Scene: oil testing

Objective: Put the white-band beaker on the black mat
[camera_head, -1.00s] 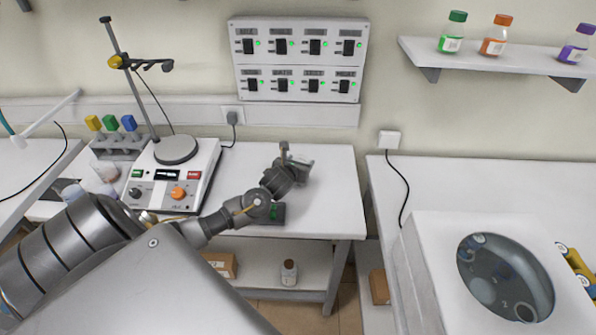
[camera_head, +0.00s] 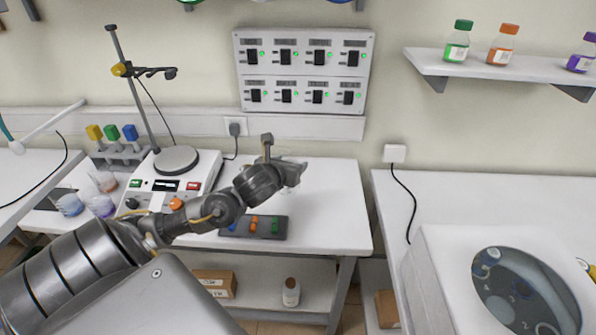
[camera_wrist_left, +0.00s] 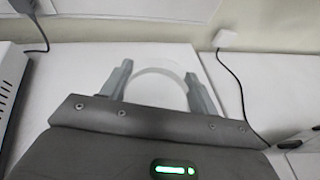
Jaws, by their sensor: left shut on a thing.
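My left gripper (camera_head: 293,172) is above the white middle table, right of the hotplate. In the left wrist view its two fingers (camera_wrist_left: 158,82) are on either side of a clear round beaker with a white band (camera_wrist_left: 160,71), and it is shut on it. In the head view the beaker is mostly hidden by the gripper. A small dark patch (camera_head: 60,194) lies on the table at the left by several beakers; I cannot tell whether it is the black mat. My right gripper is not in view.
A hotplate stirrer (camera_head: 176,160) with a stand is left of the gripper. A dark flat piece with blue, orange and green parts (camera_head: 266,235) lies at the table's front. Tinted beakers (camera_head: 70,205) stand at left. A white machine (camera_head: 445,262) is right. The table's right part is clear.

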